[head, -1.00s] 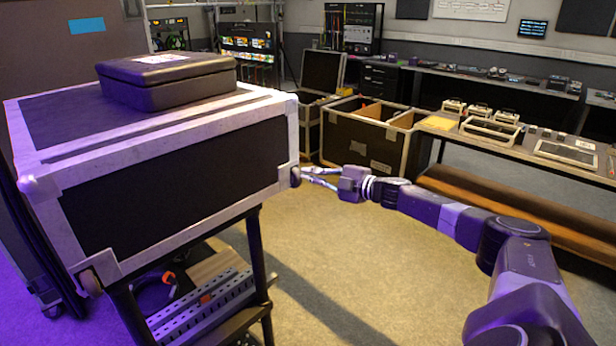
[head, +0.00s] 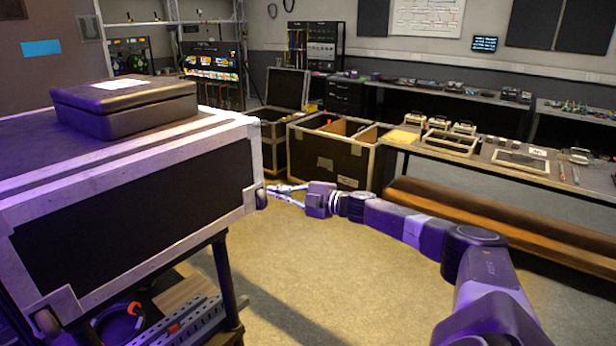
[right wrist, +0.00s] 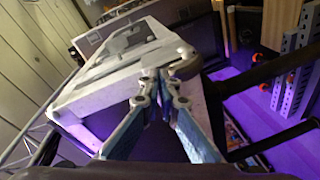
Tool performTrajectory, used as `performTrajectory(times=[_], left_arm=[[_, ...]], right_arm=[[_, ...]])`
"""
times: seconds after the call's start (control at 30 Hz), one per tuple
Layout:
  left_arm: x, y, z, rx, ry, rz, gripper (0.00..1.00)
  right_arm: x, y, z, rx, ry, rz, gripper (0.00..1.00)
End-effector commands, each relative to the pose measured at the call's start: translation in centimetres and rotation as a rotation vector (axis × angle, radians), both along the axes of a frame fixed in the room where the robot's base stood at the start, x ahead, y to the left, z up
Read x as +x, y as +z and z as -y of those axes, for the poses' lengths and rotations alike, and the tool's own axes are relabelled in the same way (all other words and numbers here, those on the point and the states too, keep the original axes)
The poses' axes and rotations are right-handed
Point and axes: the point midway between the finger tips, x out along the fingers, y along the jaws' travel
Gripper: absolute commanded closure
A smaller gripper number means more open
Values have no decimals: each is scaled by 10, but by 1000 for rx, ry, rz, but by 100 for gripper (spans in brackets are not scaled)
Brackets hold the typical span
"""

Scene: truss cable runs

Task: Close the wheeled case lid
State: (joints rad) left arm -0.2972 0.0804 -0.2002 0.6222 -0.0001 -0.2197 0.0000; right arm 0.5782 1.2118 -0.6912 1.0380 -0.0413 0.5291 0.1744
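A black wheeled case (head: 261,140) with light metal edges stands on the floor at the back, and its lid (head: 287,88) is raised. A large black case (head: 130,206) with pale edges rests on a dark stand at the left; its top looks shut. My left gripper is not in view.
A flat black box (head: 125,105) lies on the large case. An open divided case (head: 333,165) stands next to the raised-lid case. A bench (head: 400,144) with several devices and a brown roll (head: 450,217) below it are at the right. The middle floor (head: 330,270) is clear.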

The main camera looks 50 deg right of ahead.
Motion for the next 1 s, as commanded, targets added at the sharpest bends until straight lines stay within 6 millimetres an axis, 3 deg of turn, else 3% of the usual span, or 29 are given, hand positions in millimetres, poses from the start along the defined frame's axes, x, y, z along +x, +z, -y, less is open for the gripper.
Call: performTrajectory(times=[0.03,0.3,0.5,0.67,1.0], left_arm=[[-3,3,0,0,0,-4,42],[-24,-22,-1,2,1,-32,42],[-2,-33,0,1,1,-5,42],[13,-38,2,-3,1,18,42],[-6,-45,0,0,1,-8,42]], right_arm=[[0,10,5,-2,-5,7,100],[-5,13,51,-1,-11,15,100],[-9,18,79,-1,-14,17,100],[-10,20,93,-1,-12,17,100],[-13,23,104,1,-10,13,100]])
